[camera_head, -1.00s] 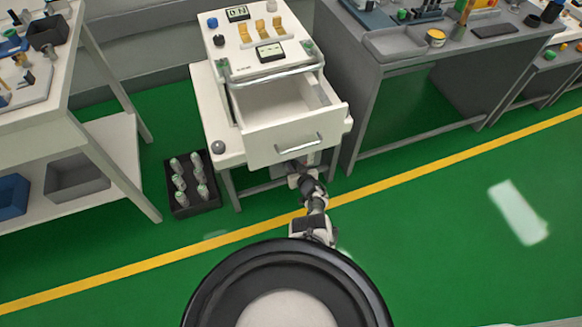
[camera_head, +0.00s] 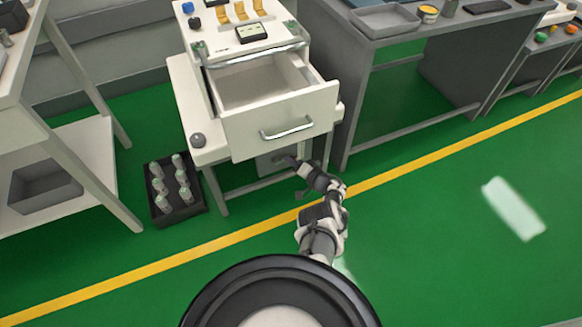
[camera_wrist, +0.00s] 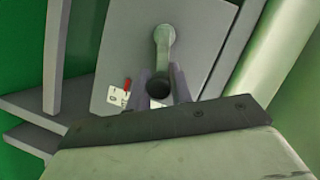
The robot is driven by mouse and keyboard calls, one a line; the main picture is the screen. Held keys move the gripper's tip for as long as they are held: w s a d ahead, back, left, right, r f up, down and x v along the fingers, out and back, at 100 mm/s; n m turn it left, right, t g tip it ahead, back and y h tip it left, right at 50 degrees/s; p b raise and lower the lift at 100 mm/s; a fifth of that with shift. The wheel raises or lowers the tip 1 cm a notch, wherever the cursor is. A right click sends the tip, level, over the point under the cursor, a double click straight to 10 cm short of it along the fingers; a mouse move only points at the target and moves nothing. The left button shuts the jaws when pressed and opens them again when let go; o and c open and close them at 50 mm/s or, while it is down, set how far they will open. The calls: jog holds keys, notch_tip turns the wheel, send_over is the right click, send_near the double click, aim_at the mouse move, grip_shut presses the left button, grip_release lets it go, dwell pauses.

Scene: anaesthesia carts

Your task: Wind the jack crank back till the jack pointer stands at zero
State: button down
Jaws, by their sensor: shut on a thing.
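In the wrist view, the jack crank (camera_wrist: 165,45) is a pale grey-green arm on a grey panel (camera_wrist: 125,50), hanging down toward a dark round knob (camera_wrist: 159,88). My gripper (camera_wrist: 160,86) has one finger on each side of the knob and is shut on it. The red jack pointer (camera_wrist: 127,84) stands at the right side of a small white scale plate (camera_wrist: 117,97), left of the knob. The scale's marks are too small to read surely. In the head view, my gripper (camera_head: 290,161) is under the open drawer, at the jack housing (camera_head: 270,164); the crank is not clear there.
The white cart's open drawer (camera_head: 280,122) overhangs my gripper. A cart leg (camera_head: 327,150) stands close to the right of it. A black crate (camera_head: 178,210) with several grey bottles is on the floor at left. The green floor in front is clear.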

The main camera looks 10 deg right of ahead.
jog(key=m+b, duration=0.1)
jog(key=f+m+b, duration=0.1)
jog(key=b, duration=0.1)
jog(key=shift+w+d+f+t+y, duration=0.2)
jog(key=shift+d+f+t+y, duration=0.1)
jog(key=shift+y, duration=0.1)
jog(key=shift+a+f+m+b, duration=0.1)
jog(key=shift+f+m+b, duration=0.05)
jog(key=shift+m+b, duration=0.65)
jog(key=shift+y, duration=0.3)
jog(key=c, duration=1.3)
grip_release()
jog(key=shift+s+a, duration=0.1)
jog(key=shift+o, duration=0.2)
jog(key=shift+s, duration=0.1)
jog(key=f+p+v, duration=0.1)
jog(key=p+v, duration=0.3)
jog(key=v, duration=0.9)
jog(key=shift+s+d+r+p, duration=0.2)
jog(key=shift+s+r+p, duration=0.1)
jog(key=shift+r+p, duration=0.05)
